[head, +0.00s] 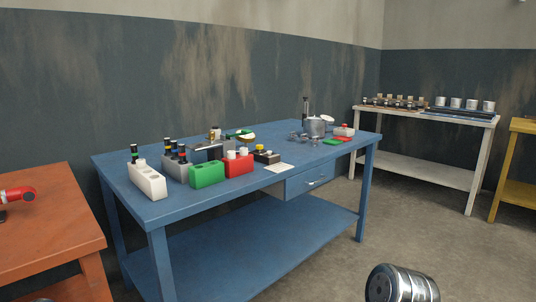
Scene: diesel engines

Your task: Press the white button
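No white button stands out clearly at this distance. Small white caps (232,154) show on the red block (239,166) on the blue table (179,210), but I cannot tell if either is a button. Beside it, a small black box (266,157) has a yellowish top. A pale box with a red button (344,130) sits near the table's far right end.
A white block (147,181), a green block (207,174) and a silver pot (314,127) also stand on the blue table. An orange table (45,225) is at left. A white shelf table (440,172) and a yellow table (519,166) are at right. Open floor lies between them.

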